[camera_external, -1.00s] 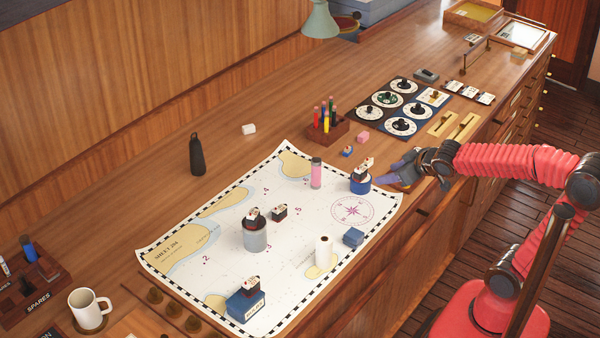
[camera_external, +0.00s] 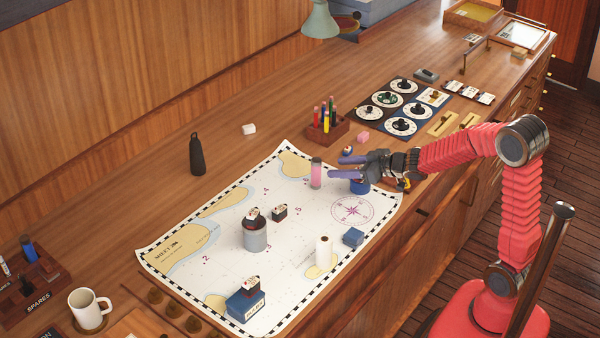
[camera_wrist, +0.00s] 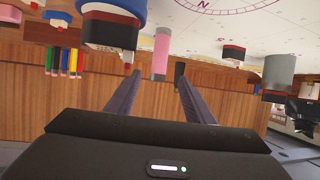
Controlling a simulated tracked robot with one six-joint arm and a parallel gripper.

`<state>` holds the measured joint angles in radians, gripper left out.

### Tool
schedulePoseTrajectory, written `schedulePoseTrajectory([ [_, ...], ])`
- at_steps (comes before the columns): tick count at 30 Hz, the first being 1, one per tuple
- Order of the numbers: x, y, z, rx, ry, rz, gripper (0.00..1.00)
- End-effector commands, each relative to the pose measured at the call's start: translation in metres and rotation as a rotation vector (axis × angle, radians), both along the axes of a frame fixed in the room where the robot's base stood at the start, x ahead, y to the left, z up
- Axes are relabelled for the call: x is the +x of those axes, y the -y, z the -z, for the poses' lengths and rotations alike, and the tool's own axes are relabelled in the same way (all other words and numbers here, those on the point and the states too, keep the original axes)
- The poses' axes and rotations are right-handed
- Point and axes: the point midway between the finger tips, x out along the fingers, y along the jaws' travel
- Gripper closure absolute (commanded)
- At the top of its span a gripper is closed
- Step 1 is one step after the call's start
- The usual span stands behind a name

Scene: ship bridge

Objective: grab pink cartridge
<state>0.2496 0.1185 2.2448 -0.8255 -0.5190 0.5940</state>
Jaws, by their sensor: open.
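The pink cartridge (camera_external: 316,175) is a small upright cylinder with a grey end, standing on the chart (camera_external: 225,262). In the wrist view the pink cartridge (camera_wrist: 161,50) shows beyond my fingers, lined up with the gap between their tips. My gripper (camera_external: 335,167) is open and empty, just right of the cartridge, with its fingers pointing at it. In the wrist view my gripper (camera_wrist: 158,73) has both fingers spread apart. I cannot tell whether the tips reach around the cartridge.
Bare chart lies left of the cartridge.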

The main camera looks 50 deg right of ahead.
Motion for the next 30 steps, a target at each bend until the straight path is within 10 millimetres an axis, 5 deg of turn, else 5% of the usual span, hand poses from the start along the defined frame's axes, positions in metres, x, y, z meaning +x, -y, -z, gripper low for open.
schedulePoseTrajectory([
  [11,0.006,-0.001,0.002,-0.001,-0.001,0.0,0.52],
  [30,0.069,-0.01,0.029,-0.001,-0.001,0.002,0.52],
])
